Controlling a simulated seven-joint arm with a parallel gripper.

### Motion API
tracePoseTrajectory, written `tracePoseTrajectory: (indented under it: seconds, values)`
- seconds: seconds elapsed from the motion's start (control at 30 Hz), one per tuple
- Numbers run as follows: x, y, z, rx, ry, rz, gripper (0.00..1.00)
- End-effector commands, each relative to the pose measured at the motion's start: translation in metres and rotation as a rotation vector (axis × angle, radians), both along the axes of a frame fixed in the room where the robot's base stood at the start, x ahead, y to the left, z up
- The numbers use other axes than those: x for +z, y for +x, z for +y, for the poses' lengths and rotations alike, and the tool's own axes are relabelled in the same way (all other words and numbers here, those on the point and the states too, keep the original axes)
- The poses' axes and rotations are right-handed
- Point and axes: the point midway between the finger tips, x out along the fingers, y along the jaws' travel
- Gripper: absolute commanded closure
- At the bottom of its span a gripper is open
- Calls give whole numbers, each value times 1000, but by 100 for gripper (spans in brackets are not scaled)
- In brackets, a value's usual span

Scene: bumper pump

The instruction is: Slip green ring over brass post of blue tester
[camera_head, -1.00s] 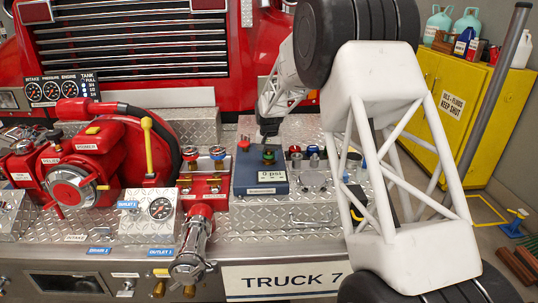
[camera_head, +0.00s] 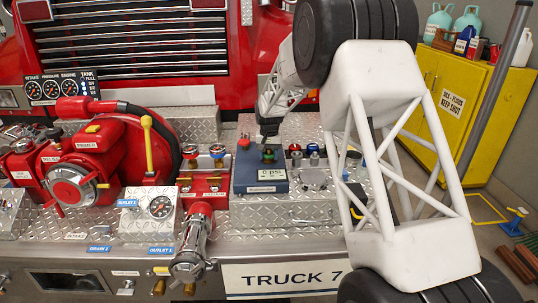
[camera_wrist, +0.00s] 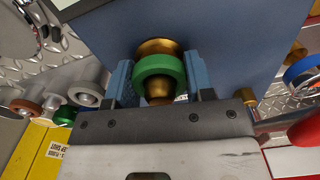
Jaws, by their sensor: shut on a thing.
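The blue tester (camera_head: 247,172) stands on the diamond-plate deck, with a 0 psi display on its front. The wrist view shows its blue face (camera_wrist: 235,40) behind my gripper (camera_wrist: 159,66). My gripper is shut on the green ring (camera_wrist: 160,66), with a blue finger on each side. The brass post (camera_wrist: 158,46) shows behind the ring, and brass also shows through its opening and on the near side. The ring appears to be around the post. In the head view the ring (camera_head: 268,155) is small and partly hidden below my gripper; seating depth cannot be told.
A red knob (camera_head: 244,144) sits on the tester's left. Red and blue fittings (camera_head: 314,152) stand close on its right, red-and-blue valves (camera_head: 217,152) on its left. The large red pump (camera_head: 110,150) is further left. A yellow cabinet (camera_head: 458,110) stands at the right.

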Motion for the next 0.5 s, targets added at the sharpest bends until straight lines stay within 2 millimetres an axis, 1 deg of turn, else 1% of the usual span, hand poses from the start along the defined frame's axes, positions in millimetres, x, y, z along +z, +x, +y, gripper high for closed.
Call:
tracePoseTrajectory:
  seconds: [0.17, 0.2, 0.37, 0.4, 0.5]
  values:
    - [0, 0, 0, 0, 0, 0, 65]
    - [0, 0, 0, 0, 0, 0, 48]
    - [0, 0, 0, 0, 0, 0, 24]
    - [0, 0, 0, 0, 0, 0, 21]
    - [0, 0, 0, 0, 0, 0, 21]
